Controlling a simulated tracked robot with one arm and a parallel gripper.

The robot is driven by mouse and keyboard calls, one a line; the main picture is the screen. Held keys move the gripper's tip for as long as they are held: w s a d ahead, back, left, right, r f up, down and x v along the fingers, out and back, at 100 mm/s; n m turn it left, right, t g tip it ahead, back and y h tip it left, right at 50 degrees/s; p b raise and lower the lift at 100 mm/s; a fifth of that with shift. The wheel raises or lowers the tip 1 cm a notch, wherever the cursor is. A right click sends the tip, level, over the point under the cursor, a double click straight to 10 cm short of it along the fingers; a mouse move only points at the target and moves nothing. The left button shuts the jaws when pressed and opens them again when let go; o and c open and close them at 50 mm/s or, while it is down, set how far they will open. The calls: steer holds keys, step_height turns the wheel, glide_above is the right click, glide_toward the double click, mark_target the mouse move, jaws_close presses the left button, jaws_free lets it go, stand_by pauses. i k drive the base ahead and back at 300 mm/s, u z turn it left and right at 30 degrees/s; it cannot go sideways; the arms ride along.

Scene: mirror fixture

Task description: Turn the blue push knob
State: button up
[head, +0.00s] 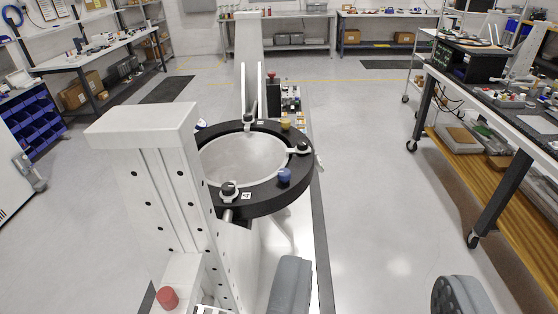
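The blue push knob (284,175) stands on the front right part of a black ring (262,204) that surrounds a round, pale mirror (243,160). My gripper (376,292) shows at the bottom edge as two grey fingers, wide apart with bare floor seen between them. The gripper is open and empty. Its left finger is below the knob in the picture, and a clear gap separates them. The knob is fully visible and nothing touches it.
A white column (160,190) rises left of the ring. A yellow knob (285,125) and black clamp knobs (229,188) sit on the ring. A red knob (167,297) is low on the left. Workbenches (500,110) line the right; the floor between is clear.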

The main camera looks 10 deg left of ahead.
mark_target(284, 173)
steer(key=i, duration=0.9)
steer(key=z, duration=0.1)
